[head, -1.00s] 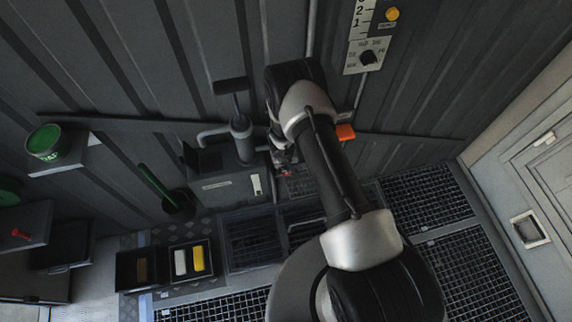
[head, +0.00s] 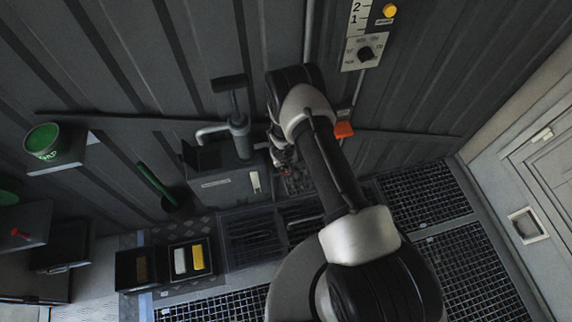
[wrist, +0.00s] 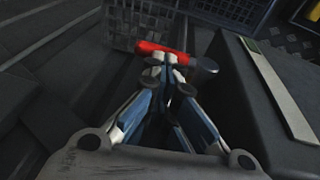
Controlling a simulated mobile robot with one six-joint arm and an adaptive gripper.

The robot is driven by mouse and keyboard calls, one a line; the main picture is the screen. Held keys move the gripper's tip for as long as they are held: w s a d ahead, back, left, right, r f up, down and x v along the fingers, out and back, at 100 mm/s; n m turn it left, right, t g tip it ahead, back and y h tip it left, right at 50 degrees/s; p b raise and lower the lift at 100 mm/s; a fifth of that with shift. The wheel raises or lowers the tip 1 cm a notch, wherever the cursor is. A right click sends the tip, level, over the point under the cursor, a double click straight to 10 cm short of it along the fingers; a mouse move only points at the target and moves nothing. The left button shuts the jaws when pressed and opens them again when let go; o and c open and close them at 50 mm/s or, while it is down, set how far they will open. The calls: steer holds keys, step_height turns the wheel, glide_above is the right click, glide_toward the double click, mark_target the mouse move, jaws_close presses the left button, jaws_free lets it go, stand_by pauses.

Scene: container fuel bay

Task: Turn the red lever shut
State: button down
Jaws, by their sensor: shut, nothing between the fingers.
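The red lever (wrist: 162,52) lies crosswise in the wrist view, just beyond my fingertips, with a dark round end at its right. My gripper (wrist: 166,62) is shut with nothing between its fingers. The tips are at or very near the lever's middle; I cannot tell whether they touch it. In the head view, my gripper (head: 285,165) points down beside the grey tank, partly hidden by my own arm.
A grey tank with a hand pump (head: 240,135) stands just left of my gripper. An orange piece (head: 343,130) sits right of my arm. A gauge panel (head: 362,35) is on the wall. Dark crates (wrist: 140,22) lie beyond the lever. Floor grating (head: 425,195) lies at right.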

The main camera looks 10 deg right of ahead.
steer(key=d+p+v, duration=0.1)
steer(key=p+v, duration=0.5)
steer(key=v, duration=0.8)
steer(key=shift+d, duration=0.45)
